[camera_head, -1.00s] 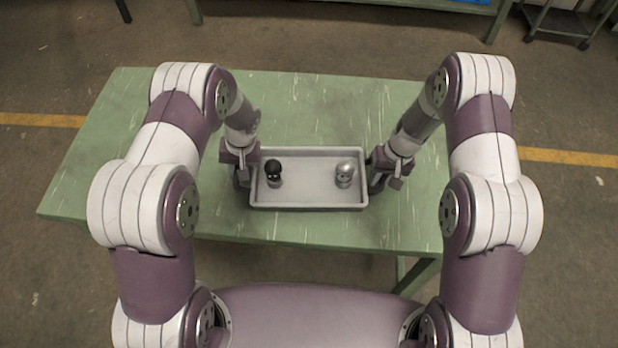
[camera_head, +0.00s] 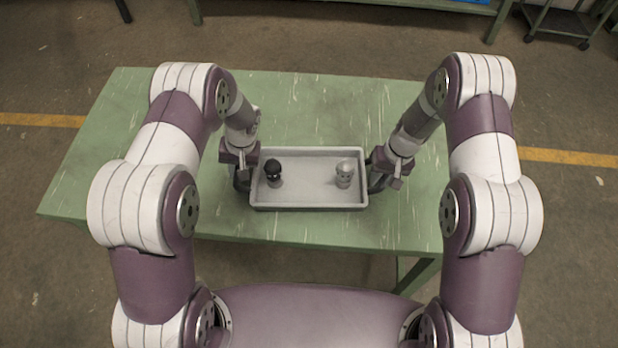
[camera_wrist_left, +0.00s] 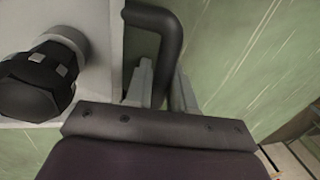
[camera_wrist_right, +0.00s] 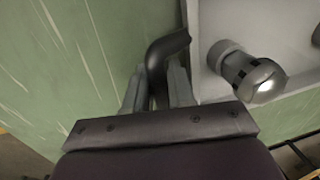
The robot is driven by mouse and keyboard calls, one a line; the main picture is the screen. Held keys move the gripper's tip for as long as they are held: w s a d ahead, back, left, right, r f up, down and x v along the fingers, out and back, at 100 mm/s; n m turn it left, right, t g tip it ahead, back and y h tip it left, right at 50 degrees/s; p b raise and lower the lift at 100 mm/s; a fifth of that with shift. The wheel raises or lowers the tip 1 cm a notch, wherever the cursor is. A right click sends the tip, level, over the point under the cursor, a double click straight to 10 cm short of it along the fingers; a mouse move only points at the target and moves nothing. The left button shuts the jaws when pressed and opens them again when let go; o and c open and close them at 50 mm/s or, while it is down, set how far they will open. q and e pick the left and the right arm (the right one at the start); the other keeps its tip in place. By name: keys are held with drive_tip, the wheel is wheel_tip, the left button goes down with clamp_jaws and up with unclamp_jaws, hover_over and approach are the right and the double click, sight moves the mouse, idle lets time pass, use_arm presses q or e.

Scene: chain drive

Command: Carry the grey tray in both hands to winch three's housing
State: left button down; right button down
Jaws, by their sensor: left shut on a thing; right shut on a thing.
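The grey tray (camera_head: 310,194) is over the green table in front of me, level as far as I can tell. A dark-topped fitting (camera_head: 274,172) stands in its left part and a silver-topped fitting (camera_head: 344,174) in its right part. My left gripper (camera_head: 242,178) is at the tray's left end, its fingers (camera_wrist_left: 160,88) shut around the dark handle (camera_wrist_left: 168,35) there. My right gripper (camera_head: 377,180) is at the right end, its fingers (camera_wrist_right: 158,88) shut around the other dark handle (camera_wrist_right: 166,46). I cannot tell whether the tray's underside touches the table.
The green table (camera_head: 310,105) is otherwise bare, with free room behind the tray and to the left. A green bench stands at the far back, with a wheeled cart (camera_head: 560,22) at the back right. A yellow line (camera_head: 570,157) crosses the floor.

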use_arm(q)
drive_tip(key=shift+r, duration=0.2)
use_arm(e)
drive_tip(key=shift+w+r, duration=0.1)
drive_tip(key=shift+r, duration=0.05)
idle(0.3)
